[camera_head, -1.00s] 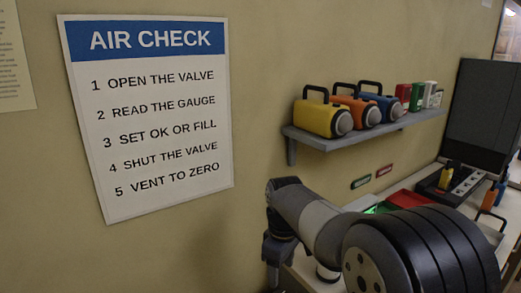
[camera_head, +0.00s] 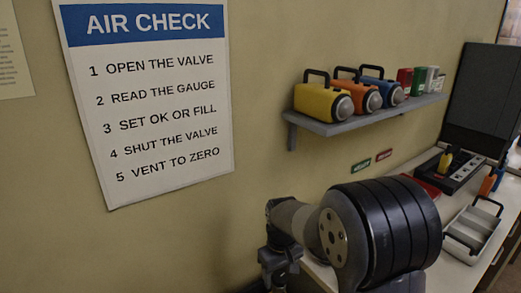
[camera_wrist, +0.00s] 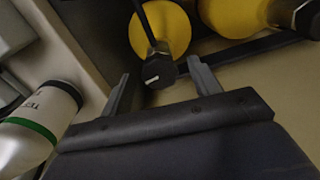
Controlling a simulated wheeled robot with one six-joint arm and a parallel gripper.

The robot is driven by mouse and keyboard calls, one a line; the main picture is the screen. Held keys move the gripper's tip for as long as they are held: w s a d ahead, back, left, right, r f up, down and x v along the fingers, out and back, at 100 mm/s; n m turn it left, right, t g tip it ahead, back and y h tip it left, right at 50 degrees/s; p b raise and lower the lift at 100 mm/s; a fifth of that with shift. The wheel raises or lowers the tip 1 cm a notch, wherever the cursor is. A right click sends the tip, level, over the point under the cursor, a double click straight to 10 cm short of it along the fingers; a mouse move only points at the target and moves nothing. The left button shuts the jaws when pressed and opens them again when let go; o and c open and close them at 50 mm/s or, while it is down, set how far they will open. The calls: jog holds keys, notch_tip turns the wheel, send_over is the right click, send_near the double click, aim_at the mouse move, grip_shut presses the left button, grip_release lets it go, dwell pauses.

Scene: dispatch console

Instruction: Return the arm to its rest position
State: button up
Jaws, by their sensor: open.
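My gripper (camera_wrist: 160,84) is open in the wrist view, with its two grey fingers apart and nothing held between them. A dark knob with a white mark (camera_wrist: 158,72) on a yellow cylinder (camera_wrist: 165,25) shows beyond the gap between the fingers; I cannot tell the distance. In the head view my arm fills the lower middle, its large black-ringed joint in front of the bench. Its far end is low at the left of that joint, near the wall, and its fingers cannot be made out there.
A wall shelf (camera_head: 370,122) carries yellow (camera_head: 322,101), orange (camera_head: 362,95) and blue lamps. On the bench are a white handled tray (camera_head: 472,232) and a black panel (camera_head: 456,172). An air check sign (camera_head: 148,100) hangs left. A white cylinder with a green band (camera_wrist: 40,125) lies left of my gripper.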

jog(key=m, duration=0.7)
jog(key=shift+p, duration=0.35)
jog(key=m, duration=0.5)
jog(key=shift+p, duration=0.4)
jog(key=shift+m, duration=1.3)
